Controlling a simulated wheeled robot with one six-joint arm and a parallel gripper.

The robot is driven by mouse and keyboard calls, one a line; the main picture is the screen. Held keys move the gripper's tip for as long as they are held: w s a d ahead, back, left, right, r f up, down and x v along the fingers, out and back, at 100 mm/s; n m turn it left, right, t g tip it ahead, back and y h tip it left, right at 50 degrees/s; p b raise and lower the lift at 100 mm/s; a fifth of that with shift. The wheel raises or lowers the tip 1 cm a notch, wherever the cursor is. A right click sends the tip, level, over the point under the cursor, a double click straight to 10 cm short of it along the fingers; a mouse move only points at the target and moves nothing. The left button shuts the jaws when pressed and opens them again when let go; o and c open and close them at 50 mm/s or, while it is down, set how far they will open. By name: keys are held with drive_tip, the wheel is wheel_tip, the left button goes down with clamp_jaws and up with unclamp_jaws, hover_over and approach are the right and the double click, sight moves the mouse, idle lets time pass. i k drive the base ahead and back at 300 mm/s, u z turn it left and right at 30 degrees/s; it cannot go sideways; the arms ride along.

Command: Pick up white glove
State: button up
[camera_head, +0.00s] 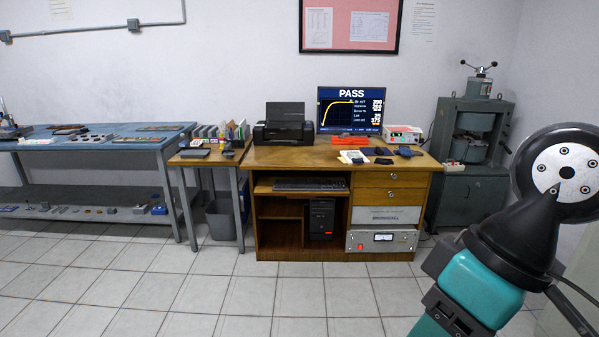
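A small pale, whitish item (354,157) with some yellow lies near the front edge of the wooden desk's top, right of centre. It may be the white glove, but it is too small to tell for sure. No other thing in view is clearly a glove. My teal and black arm fills the lower right of the head view, well apart from the desk. No gripper fingers show in this view.
The wooden desk (290,157) bears a printer (283,125), a monitor (350,108) reading PASS, and several small dark items. A green press (475,125) stands to its right. A blue workbench (85,142) and a bin (220,218) are to the left. The tiled floor in front is clear.

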sight(356, 157)
drive_tip(key=i, duration=4.05)
drive_tip(key=z, duration=0.2)
